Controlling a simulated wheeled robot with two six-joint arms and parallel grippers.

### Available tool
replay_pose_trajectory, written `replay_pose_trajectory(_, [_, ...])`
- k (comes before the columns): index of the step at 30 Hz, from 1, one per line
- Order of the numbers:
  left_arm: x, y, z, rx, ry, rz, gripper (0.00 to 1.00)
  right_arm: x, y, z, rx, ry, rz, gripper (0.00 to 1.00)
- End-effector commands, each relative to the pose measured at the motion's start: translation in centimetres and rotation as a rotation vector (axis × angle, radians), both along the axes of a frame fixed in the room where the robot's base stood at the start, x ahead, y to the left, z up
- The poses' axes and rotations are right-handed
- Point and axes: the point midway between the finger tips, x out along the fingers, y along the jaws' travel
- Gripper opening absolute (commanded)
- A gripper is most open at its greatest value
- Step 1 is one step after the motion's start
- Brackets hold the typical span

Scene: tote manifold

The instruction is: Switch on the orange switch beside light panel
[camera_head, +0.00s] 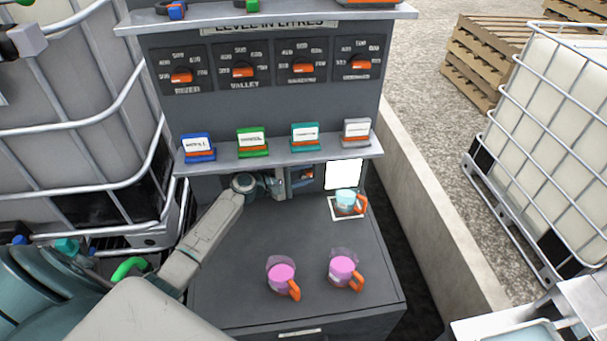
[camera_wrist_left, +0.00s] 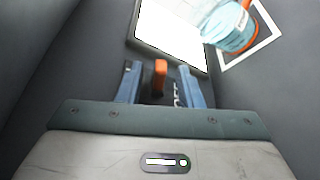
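The orange switch (camera_wrist_left: 160,72) stands up from a dark plate beside the light panel. It also shows, small and partly hidden by my gripper, in the head view (camera_head: 309,173). The white, bright light panel (camera_head: 343,174) is just right of it and fills the top of the left wrist view (camera_wrist_left: 168,38). My left gripper (camera_head: 297,179) is open at the switch, under the shelf. Its blue fingers stand on either side of the switch, with visible gaps; touch cannot be confirmed. My right gripper is not in view.
A jug with blue liquid (camera_head: 347,202) stands on a white-edged square below the panel. Two jugs with pink liquid (camera_head: 281,275) (camera_head: 343,270) stand nearer on the dark bench (camera_head: 235,300). A shelf (camera_head: 280,160) with several labelled blocks overhangs the gripper. Caged tanks flank the bench.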

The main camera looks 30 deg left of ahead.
Motion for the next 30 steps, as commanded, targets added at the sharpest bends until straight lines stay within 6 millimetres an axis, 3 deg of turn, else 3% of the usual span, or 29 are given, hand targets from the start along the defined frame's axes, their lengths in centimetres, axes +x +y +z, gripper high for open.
replay_pose_trajectory(11, [-0.6, 0.5, -0.1, 0.003, -0.001, 0.0, 0.33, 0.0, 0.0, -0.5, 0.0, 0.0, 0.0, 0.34])
replay_pose_trajectory(24, [-7.0, 4.4, 0.9, 0.006, 0.001, -0.003, 0.33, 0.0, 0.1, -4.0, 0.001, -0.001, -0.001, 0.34])
replay_pose_trajectory(30, [-8.5, 5.5, 1.6, 0.003, -0.001, -0.001, 0.33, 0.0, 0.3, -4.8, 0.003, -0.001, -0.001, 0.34])
